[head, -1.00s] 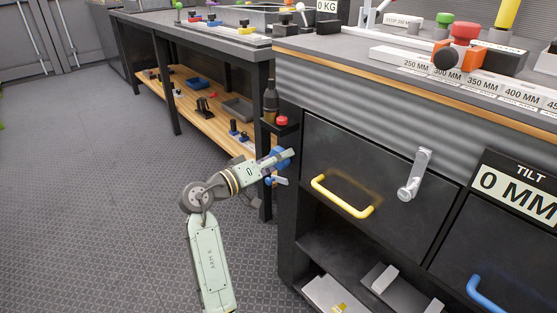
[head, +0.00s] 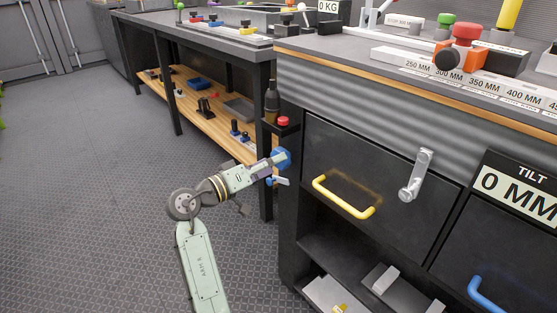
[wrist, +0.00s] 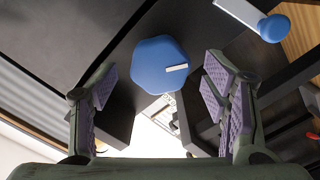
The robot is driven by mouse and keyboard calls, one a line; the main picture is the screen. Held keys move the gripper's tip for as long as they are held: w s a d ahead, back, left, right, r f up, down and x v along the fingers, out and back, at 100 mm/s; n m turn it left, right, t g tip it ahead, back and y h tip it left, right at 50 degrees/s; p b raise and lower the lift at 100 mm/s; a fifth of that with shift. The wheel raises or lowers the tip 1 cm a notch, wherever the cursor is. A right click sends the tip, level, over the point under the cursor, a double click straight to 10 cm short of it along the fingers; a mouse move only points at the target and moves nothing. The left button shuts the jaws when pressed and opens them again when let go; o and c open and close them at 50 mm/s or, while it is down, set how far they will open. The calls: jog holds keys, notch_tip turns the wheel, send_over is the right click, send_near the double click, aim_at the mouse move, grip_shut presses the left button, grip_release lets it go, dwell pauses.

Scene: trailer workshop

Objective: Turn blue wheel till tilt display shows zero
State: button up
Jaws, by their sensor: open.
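The blue wheel (head: 285,156) sits on the side of the dark cabinet, partly hidden by my gripper (head: 281,169) in the head view. In the wrist view the blue wheel (wrist: 152,58) is a lobed knob with a white mark pointing right. My gripper (wrist: 160,82) is open, its padded fingers to either side of and short of the wheel, with visible gaps and nothing held. The tilt display (head: 517,192) on the cabinet front reads 0 MM, its right edge cut off by the frame.
A blue ball-ended lever (wrist: 273,28) stands close to the wheel in the wrist view. A yellow drawer handle (head: 343,198) and a silver latch (head: 414,178) are on the cabinet front. A bottle (head: 271,102) and red button (head: 283,121) sit above the wheel. Open floor lies left.

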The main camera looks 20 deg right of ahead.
jog(key=v, duration=0.8)
jog(key=shift+a, duration=0.4)
jog(key=shift+s, duration=0.15)
